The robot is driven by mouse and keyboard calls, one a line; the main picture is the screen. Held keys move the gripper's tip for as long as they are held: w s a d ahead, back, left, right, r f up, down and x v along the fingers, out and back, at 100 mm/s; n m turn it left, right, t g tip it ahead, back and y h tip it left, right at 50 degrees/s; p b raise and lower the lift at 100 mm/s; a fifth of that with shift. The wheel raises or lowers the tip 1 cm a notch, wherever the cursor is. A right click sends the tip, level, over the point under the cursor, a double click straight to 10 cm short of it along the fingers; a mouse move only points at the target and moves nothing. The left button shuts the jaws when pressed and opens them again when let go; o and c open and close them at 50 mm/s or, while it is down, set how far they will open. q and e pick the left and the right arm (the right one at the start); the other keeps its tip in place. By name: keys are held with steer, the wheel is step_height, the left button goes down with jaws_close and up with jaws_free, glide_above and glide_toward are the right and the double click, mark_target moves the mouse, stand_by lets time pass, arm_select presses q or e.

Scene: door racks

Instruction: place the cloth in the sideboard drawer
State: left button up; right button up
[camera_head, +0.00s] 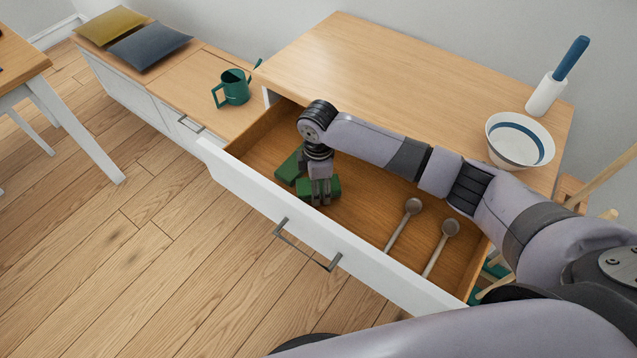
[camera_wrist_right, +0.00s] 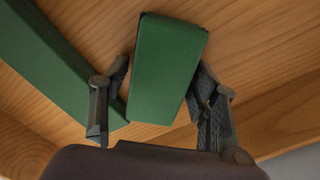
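The sideboard drawer (camera_head: 245,187) is pulled well open, with a wooden inside and a white front. Two green block-like pieces lie on its floor: one towards the back left (camera_head: 290,167) and one (camera_head: 332,187) beside my right gripper's fingers. Either could be the folded cloth; I cannot tell which. My right gripper (camera_head: 321,200) points down inside the drawer. In the right wrist view one green piece (camera_wrist_right: 168,75) lies between its spread fingers (camera_wrist_right: 160,95), with a small gap at the left finger. The other green piece (camera_wrist_right: 55,60) is to the left. My left gripper is not in view.
Two grey spoon-like utensils (camera_head: 411,207) (camera_head: 449,229) lie in the drawer's right part. On the sideboard top (camera_head: 400,75) stand a bowl (camera_head: 519,140) and a white holder with a blue handle (camera_head: 547,95). A green watering can (camera_head: 236,88) and cushions (camera_head: 148,45) are on the low bench.

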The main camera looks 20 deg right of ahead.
steer(key=shift+o, duration=0.8)
steer(key=shift+r, duration=0.1)
step_height(320, 180, up, 12)
steer(key=shift+p, duration=0.3)
steer(key=shift+r, duration=0.1)
